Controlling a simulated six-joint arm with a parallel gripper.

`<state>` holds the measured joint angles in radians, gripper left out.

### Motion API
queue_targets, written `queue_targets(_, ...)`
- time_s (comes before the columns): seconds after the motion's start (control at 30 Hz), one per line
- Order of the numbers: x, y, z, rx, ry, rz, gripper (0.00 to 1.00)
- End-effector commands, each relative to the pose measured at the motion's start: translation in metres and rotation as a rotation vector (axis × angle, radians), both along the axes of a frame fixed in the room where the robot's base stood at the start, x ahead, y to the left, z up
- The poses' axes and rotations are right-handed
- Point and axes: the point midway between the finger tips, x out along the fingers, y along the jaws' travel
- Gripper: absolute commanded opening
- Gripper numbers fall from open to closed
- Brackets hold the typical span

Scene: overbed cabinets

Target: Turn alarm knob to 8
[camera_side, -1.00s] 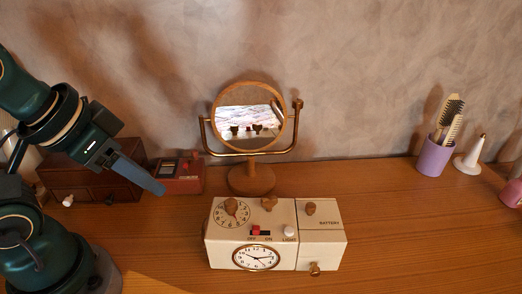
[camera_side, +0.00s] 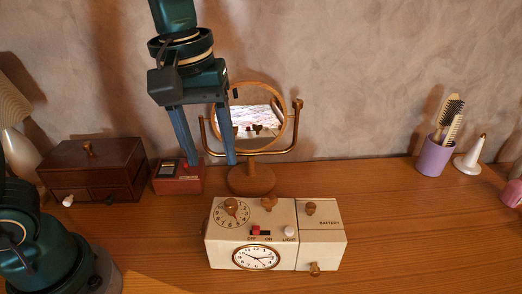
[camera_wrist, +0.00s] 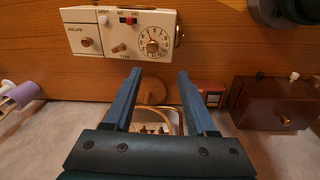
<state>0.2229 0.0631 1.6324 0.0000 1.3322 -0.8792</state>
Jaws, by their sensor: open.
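The cream alarm clock box (camera_side: 280,262) stands on the wooden table. On its top left is a numbered dial with a wooden knob (camera_side: 231,207), which appears to be the alarm knob; its exact setting is too small to read. The dial knob also shows in the wrist view (camera_wrist: 152,47), beyond the fingertips. My gripper (camera_side: 212,163) is open and empty, fingers pointing down, above and behind the clock, in front of the mirror. In the wrist view, my gripper (camera_wrist: 159,72) shows two blue fingers apart, touching nothing on the clock.
The round mirror (camera_side: 252,179) stands close behind the clock. A red box (camera_side: 180,184) and a brown drawer chest (camera_side: 95,172) are at left. The clock also has a second wooden knob (camera_side: 268,203), a red switch (camera_side: 255,229) and a battery-side knob (camera_side: 311,208).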

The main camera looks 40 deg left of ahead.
Motion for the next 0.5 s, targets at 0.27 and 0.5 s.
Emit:
queue_targets(0.27, 0.011, -0.022, -0.031, 0.027, 0.106, -0.054, 0.57)
queue_targets(0.5, 0.009, -0.023, -0.055, 0.030, 0.116, -0.061, 0.57)
